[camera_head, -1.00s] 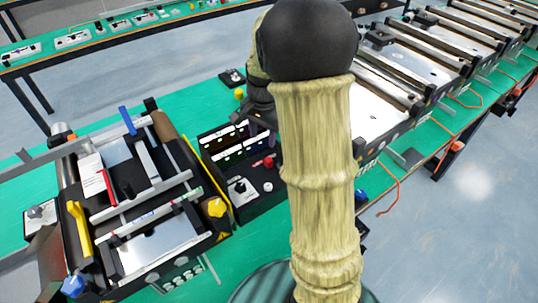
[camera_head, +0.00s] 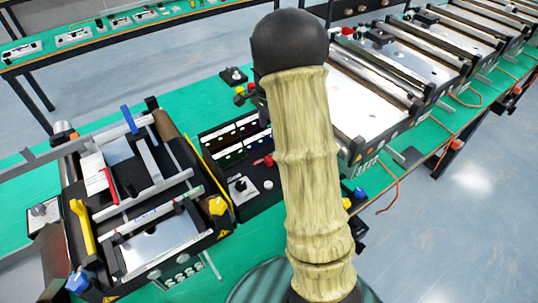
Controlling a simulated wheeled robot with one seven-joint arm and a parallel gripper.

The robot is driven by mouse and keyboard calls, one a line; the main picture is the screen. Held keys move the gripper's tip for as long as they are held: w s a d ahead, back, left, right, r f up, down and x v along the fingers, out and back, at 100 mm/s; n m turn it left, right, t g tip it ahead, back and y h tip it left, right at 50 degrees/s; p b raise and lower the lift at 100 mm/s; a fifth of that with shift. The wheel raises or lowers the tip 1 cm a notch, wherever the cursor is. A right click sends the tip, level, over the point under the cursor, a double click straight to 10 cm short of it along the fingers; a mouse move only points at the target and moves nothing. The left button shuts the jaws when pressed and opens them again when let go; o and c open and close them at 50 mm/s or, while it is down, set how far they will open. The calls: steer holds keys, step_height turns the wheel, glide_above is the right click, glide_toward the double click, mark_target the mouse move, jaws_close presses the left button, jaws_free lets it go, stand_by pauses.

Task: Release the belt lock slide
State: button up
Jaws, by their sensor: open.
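A mini conveyor (camera_head: 150,262) stands at the left on the green table. It carries a blue lever (camera_head: 128,119), a red handle (camera_head: 107,186) beside a white block, a yellow lever (camera_head: 82,228), and yellow (camera_head: 217,205) and blue (camera_head: 78,283) knobs at its corners. I cannot tell which part is the belt lock slide. My tan arm with its black joint stands upright in the middle of the view, right of this conveyor. My gripper is not visible; the arm may hide it.
A black control box (camera_head: 240,190) with a knob and a red switch (camera_head: 264,160) stands between conveyor and arm. Dark panels (camera_head: 232,137) rise behind it. More conveyors (camera_head: 372,102) line the table at right, with an orange cable (camera_head: 393,188). Green tabletop (camera_head: 190,92) behind the left conveyor is clear.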

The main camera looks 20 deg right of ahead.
mark_target(269, 158)
step_height(269, 158, down, 14)
steer(key=shift+p, duration=0.9)
steer(key=shift+c, duration=0.3)
jaws_close()
